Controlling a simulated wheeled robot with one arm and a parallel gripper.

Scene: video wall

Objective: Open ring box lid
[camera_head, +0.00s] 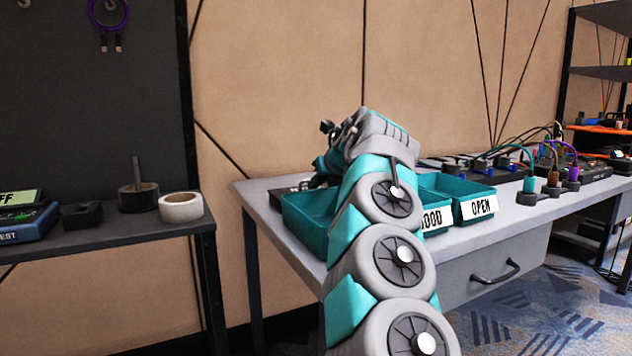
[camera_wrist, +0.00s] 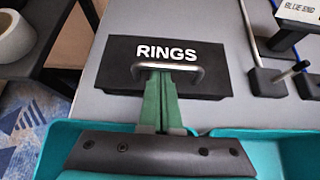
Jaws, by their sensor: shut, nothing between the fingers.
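The ring box (camera_wrist: 115,75) is black with "RINGS" in white on its lid and a silver bar handle (camera_wrist: 190,80) along the near side. It lies on the grey table in the wrist view, and the lid looks closed. My gripper (camera_wrist: 161,82), with green fingers, is shut and empty. Its fingertips are at the handle, left of its middle, and seem to reach under the bar; I cannot tell whether they touch it. In the head view my arm hides the fingertips and most of the box.
Teal bins (camera_head: 303,222) stand at the table's near edge, one labelled "OPEN" (camera_head: 460,191). Black posts and holders (camera_wrist: 267,82) are right of the box. Cables and plugs (camera_head: 530,184) are on the table's right side. A dark side table with a white tape roll (camera_head: 181,207) is at left.

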